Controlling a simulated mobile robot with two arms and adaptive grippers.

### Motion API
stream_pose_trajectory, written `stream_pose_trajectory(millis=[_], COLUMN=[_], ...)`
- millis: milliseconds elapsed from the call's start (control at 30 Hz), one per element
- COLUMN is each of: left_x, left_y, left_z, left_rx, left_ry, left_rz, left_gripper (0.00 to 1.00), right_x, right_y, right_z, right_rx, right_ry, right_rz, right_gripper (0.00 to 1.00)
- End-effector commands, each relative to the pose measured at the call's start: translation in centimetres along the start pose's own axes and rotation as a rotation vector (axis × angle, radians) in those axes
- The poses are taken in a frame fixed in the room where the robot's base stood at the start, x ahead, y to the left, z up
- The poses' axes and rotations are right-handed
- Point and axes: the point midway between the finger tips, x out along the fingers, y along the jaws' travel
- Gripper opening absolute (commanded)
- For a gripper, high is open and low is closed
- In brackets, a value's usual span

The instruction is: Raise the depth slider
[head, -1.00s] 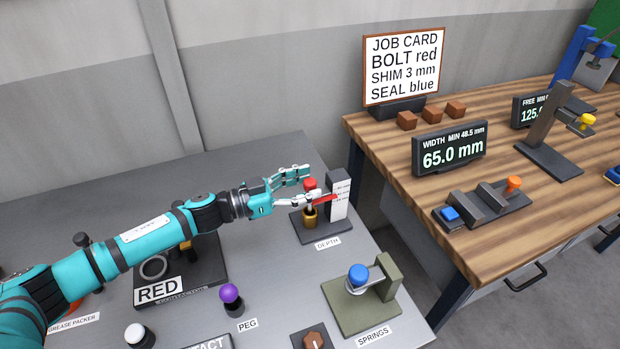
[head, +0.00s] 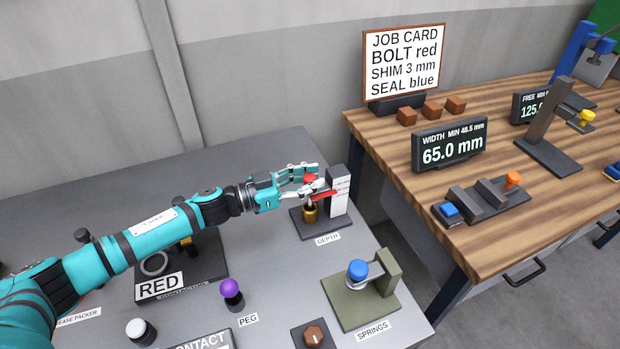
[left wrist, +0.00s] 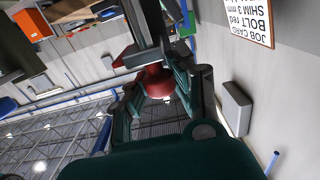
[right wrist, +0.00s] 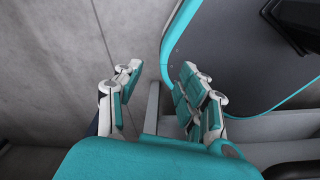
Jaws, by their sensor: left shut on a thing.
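The depth gauge has a dark base (head: 328,227), a brass cylinder (head: 310,214), a red knob (head: 310,179) and a white scale (head: 340,192) with a red pointer (head: 322,195). The DEPTH label lies in front of it. My left gripper (head: 312,181) reaches in from the left with its fingers around the red knob and is shut on it. In the left wrist view the red knob (left wrist: 157,81) sits between the two fingers, partly hidden by them. My right gripper (right wrist: 158,95) shows only in the right wrist view, with its fingers apart and nothing between them.
A green SPRINGS fixture (head: 365,290) with a blue knob stands in front of the gauge. A purple PEG knob (head: 231,290) stands to the left. A wooden bench (head: 470,240) with a width display (head: 449,147) is at the right. The wall is behind.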

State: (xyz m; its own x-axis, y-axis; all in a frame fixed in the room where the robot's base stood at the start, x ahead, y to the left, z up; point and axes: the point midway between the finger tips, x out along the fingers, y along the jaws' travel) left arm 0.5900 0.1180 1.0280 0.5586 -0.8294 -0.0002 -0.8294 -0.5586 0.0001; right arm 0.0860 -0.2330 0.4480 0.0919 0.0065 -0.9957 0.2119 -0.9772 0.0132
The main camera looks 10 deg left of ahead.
Motion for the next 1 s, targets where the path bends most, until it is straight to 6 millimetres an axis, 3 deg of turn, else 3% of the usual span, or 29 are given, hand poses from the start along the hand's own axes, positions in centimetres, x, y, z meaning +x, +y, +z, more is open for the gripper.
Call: stream_pose_trajectory(millis=[233,500,800,833,1000], left_x=[0.0,-0.1,-0.1,-0.1,-0.1], left_y=[0.0,-0.1,-0.1,-0.1,-0.1], left_z=[-0.2,-2.4,-2.3,-2.3,-2.3], left_rx=[-0.001,-0.001,0.000,0.000,0.000], left_ry=[-0.001,-0.002,0.001,0.001,0.001], left_rz=[0.000,0.000,-0.001,-0.001,-0.001], left_gripper=[0.00,0.00,0.00,0.17,0.39], right_x=[-0.3,-3.0,-2.8,-2.8,-2.8], right_y=[0.4,0.4,0.4,0.4,0.4], right_z=[0.1,-0.1,-0.1,-0.1,-0.1], right_rx=[-0.002,-0.002,-0.002,-0.002,-0.002], right_ry=[-0.002,-0.002,-0.002,-0.002,-0.002], right_rz=[0.004,0.004,0.004,0.004,0.004], right_gripper=[0.40,0.40,0.40,0.40,0.40])
